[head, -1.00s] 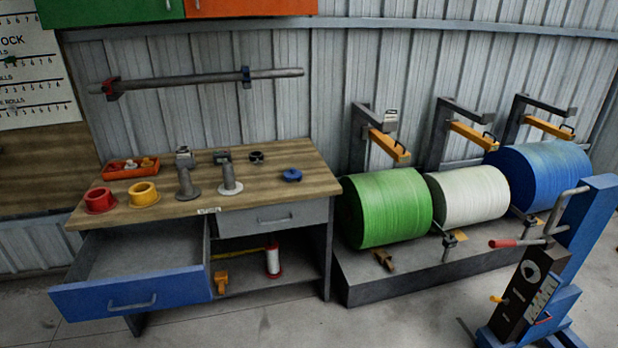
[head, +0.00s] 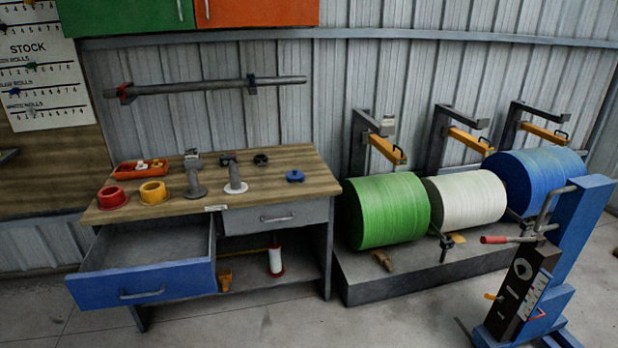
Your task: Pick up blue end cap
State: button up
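The blue end cap (head: 295,176) is a small round cap with a raised knob. It sits on the right part of the wooden workbench top (head: 250,200), apart from the other items there. My gripper is not in view in the head picture, so its position and opening do not show.
Red (head: 112,197) and yellow (head: 153,192) flanged rings, grey spindle pieces (head: 196,180) and an orange tray (head: 130,168) stand on the bench. A blue-fronted drawer (head: 140,285) hangs open at front left. Rolls (head: 387,212) and a blue lift (head: 570,240) occupy the right. Floor in front is clear.

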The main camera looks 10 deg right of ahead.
aim_at(295, 174)
jog(key=u, duration=0.15)
jog(key=i, duration=0.95)
jog(key=z, duration=1)
jog(key=k, duration=0.15)
jog(key=u, duration=2.85)
